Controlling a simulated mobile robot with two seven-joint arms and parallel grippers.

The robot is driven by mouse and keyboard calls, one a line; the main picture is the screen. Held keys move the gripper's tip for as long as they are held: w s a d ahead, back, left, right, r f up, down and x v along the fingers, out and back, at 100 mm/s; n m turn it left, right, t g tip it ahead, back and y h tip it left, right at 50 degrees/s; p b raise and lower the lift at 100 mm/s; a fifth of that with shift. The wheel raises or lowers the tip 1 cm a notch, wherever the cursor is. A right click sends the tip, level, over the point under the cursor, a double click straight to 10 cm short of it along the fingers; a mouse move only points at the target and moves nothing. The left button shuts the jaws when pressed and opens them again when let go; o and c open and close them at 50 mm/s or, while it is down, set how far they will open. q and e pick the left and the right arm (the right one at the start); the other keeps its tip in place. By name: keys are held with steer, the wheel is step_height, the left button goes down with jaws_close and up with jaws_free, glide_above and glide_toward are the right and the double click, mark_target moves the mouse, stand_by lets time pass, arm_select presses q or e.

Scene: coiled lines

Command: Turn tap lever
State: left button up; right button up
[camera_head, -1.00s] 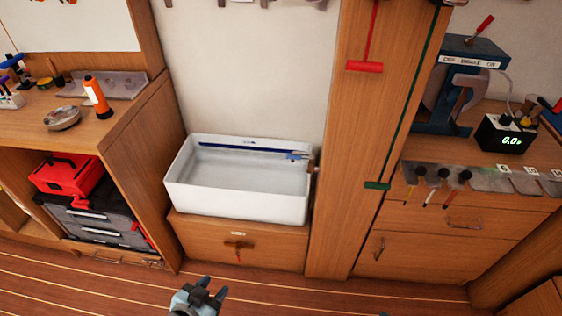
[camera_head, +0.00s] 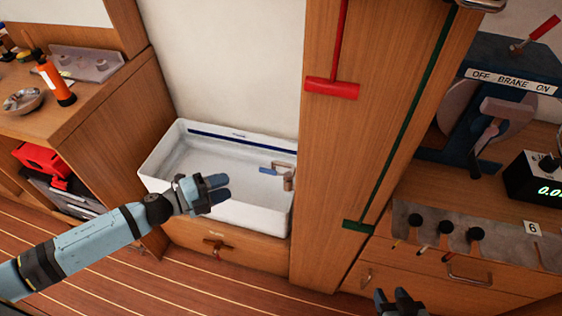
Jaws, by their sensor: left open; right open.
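A white sink basin (camera_head: 265,219) sits on a wooden cabinet in the middle of the head view. At its right end stands a small brownish tap (camera_head: 288,182). A blue lever (camera_head: 268,171) reaches left from the tap. My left gripper (camera_head: 221,189) is open and empty over the front part of the basin, left of the tap and apart from the lever. My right gripper (camera_head: 401,296) is open and empty low in the view, in front of the drawers at the right.
A wooden post with a red T-handle (camera_head: 332,88) and a green strip (camera_head: 357,225) stands right of the sink. A brake device (camera_head: 500,90) and dark-knobbed tools (camera_head: 445,227) are at the right. An orange flashlight (camera_head: 56,84) lies left.

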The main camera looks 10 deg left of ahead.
mark_target(269, 170)
arm_select(q)
steer(key=x, duration=1.3)
steer(key=shift+w+d, duration=0.15)
steer(key=shift+d, duration=0.15)
jaws_close()
